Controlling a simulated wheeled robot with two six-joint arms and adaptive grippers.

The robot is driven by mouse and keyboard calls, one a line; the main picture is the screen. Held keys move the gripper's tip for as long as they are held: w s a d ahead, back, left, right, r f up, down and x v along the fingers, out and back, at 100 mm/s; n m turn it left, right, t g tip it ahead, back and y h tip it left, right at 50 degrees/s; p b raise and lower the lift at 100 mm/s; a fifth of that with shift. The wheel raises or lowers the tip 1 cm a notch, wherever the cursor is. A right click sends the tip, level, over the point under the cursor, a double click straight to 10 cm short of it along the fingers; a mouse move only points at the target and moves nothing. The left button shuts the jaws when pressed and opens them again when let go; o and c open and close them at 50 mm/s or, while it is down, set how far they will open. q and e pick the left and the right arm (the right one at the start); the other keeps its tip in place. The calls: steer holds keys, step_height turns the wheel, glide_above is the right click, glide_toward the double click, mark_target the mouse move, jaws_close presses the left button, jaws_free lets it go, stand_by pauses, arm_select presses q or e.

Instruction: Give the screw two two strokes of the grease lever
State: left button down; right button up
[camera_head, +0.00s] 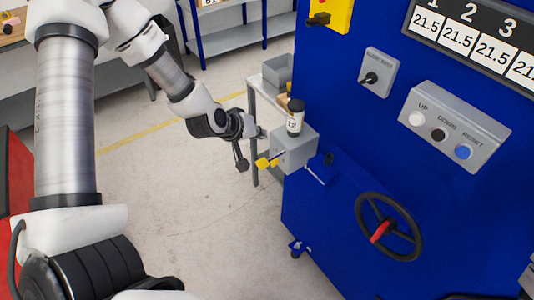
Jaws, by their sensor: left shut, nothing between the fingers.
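A grey grease box (294,148) is fixed to the left side of the blue machine, with a dark bottle (295,117) with a white label upright on top. Small yellow parts (267,162) stick out at its lower left. A black knob-like end (242,164) shows just left of them; I cannot tell whether it is the lever's end or part of my gripper. My left gripper (260,132) is shut and empty, at the left side of the box; contact with it cannot be made out. My right gripper is not in view.
The blue machine (335,235) fills the right side. It carries a black handwheel (389,227), a button panel (455,128), a rotary switch (378,74) and a display (470,35). A grey side table (256,92) stands behind the box. Floor (190,215) left of the machine is clear.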

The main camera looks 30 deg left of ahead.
mark_target(262, 162)
arm_select(q)
step_height(262, 162, down, 9)
steer(key=b, duration=0.8)
steer(key=shift+w+r, duration=0.15)
stand_by(1.2)
steer(key=shift+f+b, duration=0.35)
steer(key=shift+f, duration=0.1)
steer(key=shift+f+b, duration=1.2)
steer(key=shift+f, duration=0.1)
stand_by(1.0)
stand_by(0.5)
steer(key=shift+r+p, duration=1.6)
steer(key=shift+r, duration=0.15)
